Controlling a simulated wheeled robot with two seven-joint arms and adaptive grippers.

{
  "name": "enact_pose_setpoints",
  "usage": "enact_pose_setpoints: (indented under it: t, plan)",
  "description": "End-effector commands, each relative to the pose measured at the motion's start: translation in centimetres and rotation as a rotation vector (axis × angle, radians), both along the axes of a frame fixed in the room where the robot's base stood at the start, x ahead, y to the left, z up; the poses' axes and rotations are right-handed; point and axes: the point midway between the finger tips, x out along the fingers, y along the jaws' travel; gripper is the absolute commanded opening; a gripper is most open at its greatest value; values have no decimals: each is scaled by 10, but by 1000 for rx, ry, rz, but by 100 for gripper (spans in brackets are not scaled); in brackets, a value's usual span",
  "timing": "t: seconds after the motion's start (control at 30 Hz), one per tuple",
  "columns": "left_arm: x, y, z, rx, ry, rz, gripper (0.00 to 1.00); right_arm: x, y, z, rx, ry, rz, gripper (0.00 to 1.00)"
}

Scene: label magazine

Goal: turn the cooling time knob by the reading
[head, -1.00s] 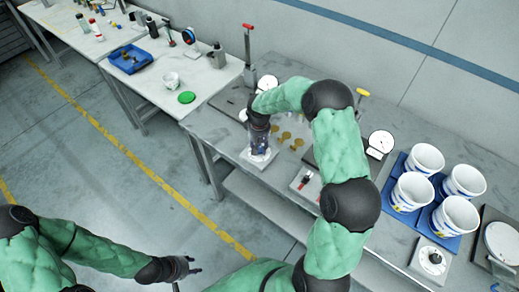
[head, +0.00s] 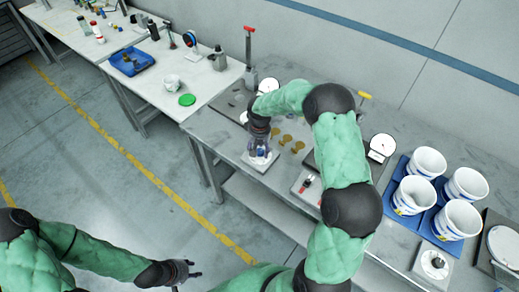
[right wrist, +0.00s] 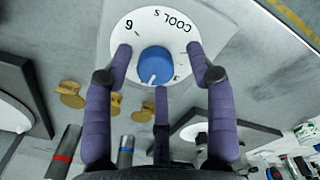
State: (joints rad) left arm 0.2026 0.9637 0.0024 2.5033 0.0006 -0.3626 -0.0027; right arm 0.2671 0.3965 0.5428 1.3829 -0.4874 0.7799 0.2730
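The blue cooling time knob (right wrist: 155,65) sits on a round white dial marked "COOL s" with a 6 and another digit (right wrist: 148,22). Its white pointer mark faces the lower side in the right wrist view. In the head view the knob's pale square base (head: 252,164) is at the front edge of the bench. My right gripper (head: 260,151) is over it, pointing down. In the right wrist view its purple fingers (right wrist: 158,60) are spread around the knob, with gaps visible at the sides. My left gripper (head: 196,268) is open and empty, over the floor.
A white gauge (head: 381,147) stands behind my right arm; its reading is too small to tell. Brass-coloured pieces (head: 286,139) lie right of the knob. A red-and-black switch panel (head: 306,184) is nearby. Several white tubs stand on blue mats (head: 398,168) at the right.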

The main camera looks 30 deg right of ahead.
Motion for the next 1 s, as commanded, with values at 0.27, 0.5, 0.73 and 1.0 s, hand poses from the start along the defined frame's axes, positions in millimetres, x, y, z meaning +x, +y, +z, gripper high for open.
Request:
enact_pose_setpoints:
  t: [0.27,0.5,0.73,1.0]
  plan:
    - [0,0,0,0,0,0,40,-1,-1,8,-1,2,0,56]
    - [0,0,0,0,0,0,40,0,0,50,-1,-1,0,56]
    - [0,0,0,0,0,0,40,1,1,93,0,-1,1,56]
    - [0,0,0,0,0,0,40,0,0,118,0,0,0,56]
